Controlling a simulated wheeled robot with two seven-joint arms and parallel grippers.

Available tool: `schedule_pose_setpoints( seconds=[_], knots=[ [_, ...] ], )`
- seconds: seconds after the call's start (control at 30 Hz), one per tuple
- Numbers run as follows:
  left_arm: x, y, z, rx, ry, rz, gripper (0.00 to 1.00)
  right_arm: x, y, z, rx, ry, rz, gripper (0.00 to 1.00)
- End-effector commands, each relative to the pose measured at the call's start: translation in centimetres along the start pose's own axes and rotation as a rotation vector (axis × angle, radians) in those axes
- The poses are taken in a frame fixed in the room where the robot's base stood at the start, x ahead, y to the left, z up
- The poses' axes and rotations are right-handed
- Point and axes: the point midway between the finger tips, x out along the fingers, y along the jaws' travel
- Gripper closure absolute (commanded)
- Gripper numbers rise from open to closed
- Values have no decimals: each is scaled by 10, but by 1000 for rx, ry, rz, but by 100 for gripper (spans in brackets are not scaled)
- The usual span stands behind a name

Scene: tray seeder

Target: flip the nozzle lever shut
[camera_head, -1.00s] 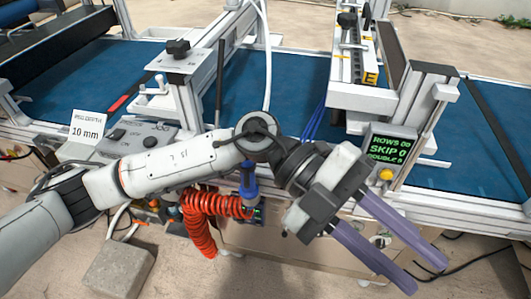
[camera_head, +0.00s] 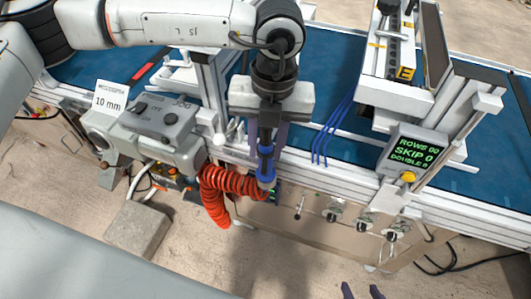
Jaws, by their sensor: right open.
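Several small metal levers or valves sit along the beige front panel (camera_head: 290,228). One small lever (camera_head: 300,205) sits left of a knob-like valve (camera_head: 335,211); I cannot tell which is the nozzle lever or its state. My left gripper (camera_head: 267,145) points down left of them, its two purple fingers apart. A black and blue hose-end tool (camera_head: 265,168) with a red coiled hose (camera_head: 222,190) shows between and below the fingers; contact cannot be told. My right gripper (camera_head: 361,291) shows only two dark fingertips, apart and empty, at the bottom edge, below the panel.
A grey control box (camera_head: 165,122) with a 10 mm sign (camera_head: 110,98) stands at the left. A display box (camera_head: 412,152) with a yellow button is at the right. The blue belt (camera_head: 335,110) lies behind. A concrete block (camera_head: 138,228) rests on the ground.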

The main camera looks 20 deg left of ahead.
Motion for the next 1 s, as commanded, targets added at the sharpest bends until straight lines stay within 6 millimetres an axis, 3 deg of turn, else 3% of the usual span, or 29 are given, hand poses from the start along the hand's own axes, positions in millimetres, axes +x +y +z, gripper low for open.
schedule_pose_setpoints(
  seconds=[0.13,0.3,0.6,0.63,0.8,1.0],
  knots=[
    [24,0,-1,0,3,1,72,-4,0,-3,-1,-2,0,52],
    [39,0,0,1,1,-1,72,-5,0,-4,-1,-2,0,52],
    [42,-1,0,2,1,-3,72,-4,0,-4,-1,-2,0,52],
    [42,-1,0,2,1,-3,73,-4,0,-4,-1,-2,0,52],
    [42,-1,0,2,1,-2,100,-4,-1,-4,-1,-1,0,52],
    [42,-1,0,6,1,-2,100,-4,-1,-4,-1,0,-1,52]
  ],
)
